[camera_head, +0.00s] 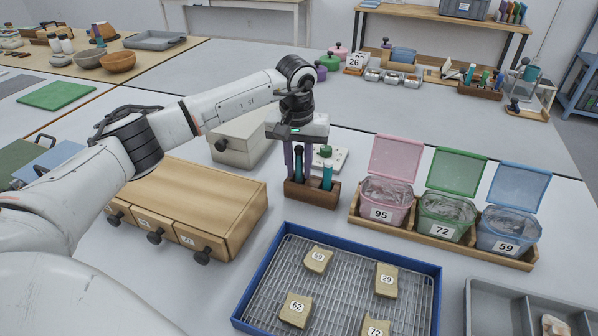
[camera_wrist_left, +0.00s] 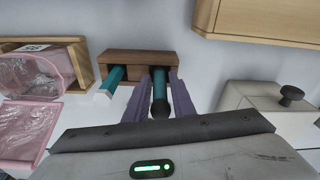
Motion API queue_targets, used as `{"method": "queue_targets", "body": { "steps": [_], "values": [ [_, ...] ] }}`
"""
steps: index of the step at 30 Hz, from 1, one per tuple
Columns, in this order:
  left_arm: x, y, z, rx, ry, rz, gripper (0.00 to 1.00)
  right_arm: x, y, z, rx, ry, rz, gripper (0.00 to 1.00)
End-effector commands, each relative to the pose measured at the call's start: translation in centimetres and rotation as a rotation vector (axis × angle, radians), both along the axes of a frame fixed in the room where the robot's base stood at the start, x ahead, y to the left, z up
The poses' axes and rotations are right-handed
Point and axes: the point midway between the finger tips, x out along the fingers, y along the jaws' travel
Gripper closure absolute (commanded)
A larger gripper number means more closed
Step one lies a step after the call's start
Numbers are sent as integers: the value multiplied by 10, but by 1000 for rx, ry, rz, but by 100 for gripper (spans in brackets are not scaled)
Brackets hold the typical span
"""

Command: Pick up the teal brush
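A wooden holder (camera_head: 312,193) stands on the table with two upright teal-handled tools. One, with a dark rounded top (camera_head: 298,160), is between my left gripper's purple fingers (camera_head: 299,165). The other, with a pale top (camera_head: 327,176), stands to its right, outside the fingers. In the left wrist view the dark-topped tool (camera_wrist_left: 159,92) lies between the fingers (camera_wrist_left: 161,88), which look open around it with narrow gaps. The pale-ended tool (camera_wrist_left: 111,80) is to the left. I cannot tell surely which is the brush. The holder (camera_wrist_left: 138,58) hides their lower ends. My right gripper is not in view.
A wooden drawer unit (camera_head: 190,205) stands left of the holder and a pale box (camera_head: 243,140) behind it. Lidded bins in a wooden tray (camera_head: 440,240) stand right. A blue-rimmed rack (camera_head: 262,268) with numbered sherds lies in front.

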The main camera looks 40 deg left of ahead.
Motion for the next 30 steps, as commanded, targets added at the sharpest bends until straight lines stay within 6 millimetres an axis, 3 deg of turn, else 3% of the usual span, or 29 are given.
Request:
{"method": "queue_targets", "body": {
  "steps": [1,4,14,24,30],
  "values": [
    [0,0,0,0,0,0,86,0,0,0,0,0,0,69],
    [0,0,0,0,0,0,100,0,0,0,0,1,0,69],
    [1,0,9,-1,-4,0,100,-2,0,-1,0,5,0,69],
    [1,0,73,0,-5,-1,100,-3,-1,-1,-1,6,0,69],
    [0,0,97,0,-1,0,100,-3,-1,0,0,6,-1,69]
  ]
}}
